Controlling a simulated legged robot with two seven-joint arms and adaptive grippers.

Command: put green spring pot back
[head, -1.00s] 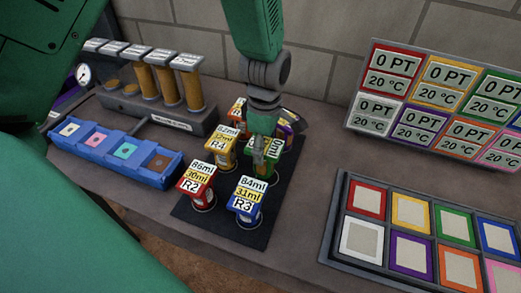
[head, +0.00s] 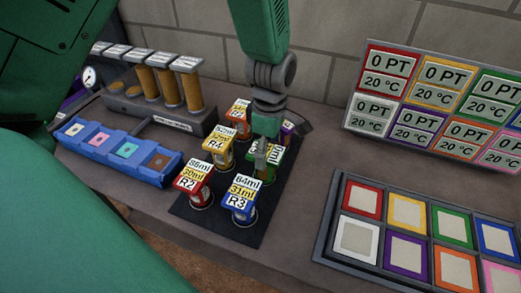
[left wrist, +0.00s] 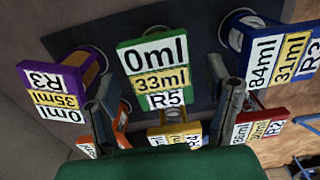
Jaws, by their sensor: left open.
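The green spring pot (head: 272,163) stands at the right side of the black mat (head: 243,234) in the head view, partly hidden by my left gripper (head: 262,158). In the left wrist view the green pot (left wrist: 158,42) shows its green-framed label reading 0ml, 33ml, R5. My left gripper (left wrist: 162,70) is open, with one finger on each side of that label in the picture. I cannot tell whether the fingers touch the pot. My right gripper is not in view.
Red (head: 193,185), blue (head: 240,195), yellow (head: 220,146), orange (head: 238,112) and purple (head: 289,130) pots stand close around. A blue tray (head: 118,163) and a rack of tubes (head: 165,95) lie left. A tray of coloured frames (head: 425,235) and a display panel (head: 435,100) lie right.

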